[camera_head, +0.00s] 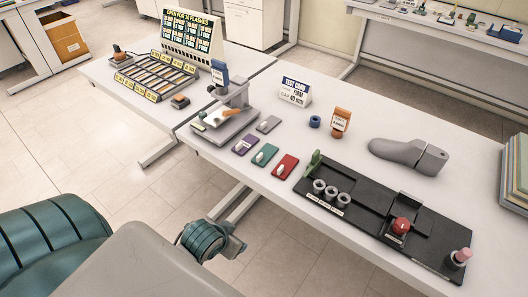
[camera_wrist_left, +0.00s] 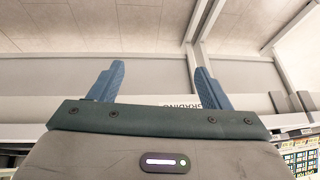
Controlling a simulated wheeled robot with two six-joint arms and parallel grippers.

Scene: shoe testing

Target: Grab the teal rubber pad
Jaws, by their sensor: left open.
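The teal rubber pad (camera_head: 265,155) lies flat on the white table in the head view, between a purple pad (camera_head: 245,146) and a red pad (camera_head: 285,167). A small pale piece sits on its near left part. My left gripper (camera_wrist_left: 157,78) shows in the left wrist view, its two blue fingers spread apart with nothing between them. The left fingers cannot be made out in the head view. My right gripper is in neither view.
A grey test stand (camera_head: 230,112) stands behind the pads, with a grey pad (camera_head: 268,124) beside it. A black fixture board (camera_head: 345,222) lies to the right. The table's front edge is close to the pads.

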